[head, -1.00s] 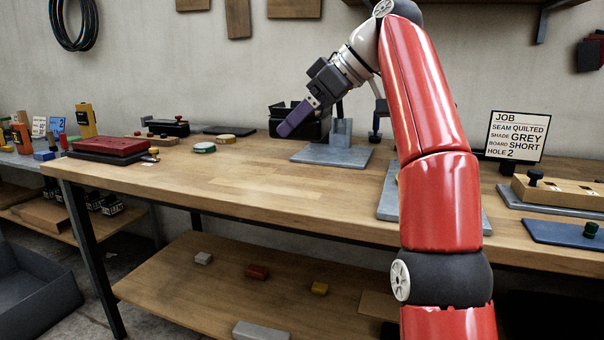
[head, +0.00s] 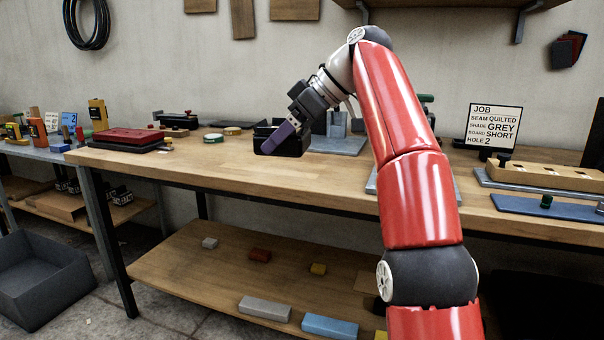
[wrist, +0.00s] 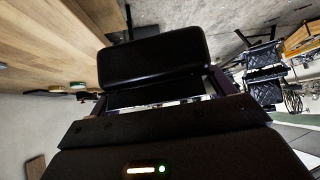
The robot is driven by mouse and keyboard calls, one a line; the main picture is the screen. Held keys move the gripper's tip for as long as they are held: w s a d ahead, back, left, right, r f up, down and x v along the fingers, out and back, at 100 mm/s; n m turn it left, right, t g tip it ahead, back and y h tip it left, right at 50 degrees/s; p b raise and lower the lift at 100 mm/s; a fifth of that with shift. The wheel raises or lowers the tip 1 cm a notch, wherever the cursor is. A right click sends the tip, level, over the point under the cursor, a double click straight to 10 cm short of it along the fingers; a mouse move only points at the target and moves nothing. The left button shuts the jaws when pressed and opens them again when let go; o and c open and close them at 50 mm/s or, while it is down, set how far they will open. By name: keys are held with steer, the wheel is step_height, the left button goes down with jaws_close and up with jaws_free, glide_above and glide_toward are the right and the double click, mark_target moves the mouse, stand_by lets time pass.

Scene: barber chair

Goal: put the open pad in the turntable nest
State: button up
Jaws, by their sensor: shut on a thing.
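My gripper (head: 290,125) is shut on a dark purple piece (head: 281,138), which I take to be the open pad. The piece slants down to the left above the bench. In the wrist view a black, rounded block (wrist: 152,58) fills the middle in front of the jaws, with purple edges (wrist: 216,82) beside it; whether the block is part of the pad or a finger is unclear. A grey fixture with upright blocks (head: 338,126) stands on a plate right of the gripper. I cannot tell which thing is the turntable nest; my arm hides part of the bench.
A black open box (head: 264,131) stands behind the held piece. A dark red case (head: 128,135) and round tins (head: 213,138) lie to the left. A job card (head: 494,128), a wooden block (head: 545,175) and a blue mat (head: 535,207) are to the right. The bench front (head: 230,170) is clear.

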steer(key=w+a+f, duration=0.3)
steer(key=f, duration=0.6)
steer(key=w+a+f+m+t, duration=0.1)
steer(key=w+a+f, duration=0.3)
steer(key=f, duration=0.4)
steer(key=w+a+f, duration=0.3)
steer(key=f, duration=0.6)
step_height(320, 180, down, 9)
steer(key=w+d+m+t+h, duration=0.2)
steer(key=m, duration=0.1)
steer(key=s+d+f+m+t+h, duration=0.25)
steer(key=d+f+m, duration=0.35)
steer(key=d+f, duration=0.7)
steer(key=s+d+f+m+t+h, duration=0.1)
steer(key=s+d+f+m+h, duration=0.2)
steer(key=d, duration=0.4)
steer(key=s+d+f+m+t+h, duration=0.1)
steer(key=s+d+f+m, duration=0.1)
steer(key=s+d+f, duration=0.35)
steer(key=d+v, duration=0.1)
steer(key=v, duration=0.5)
steer(key=shift+s, duration=0.2)
steer(key=shift+d+f+g, duration=0.1)
steer(key=shift+g, duration=0.15)
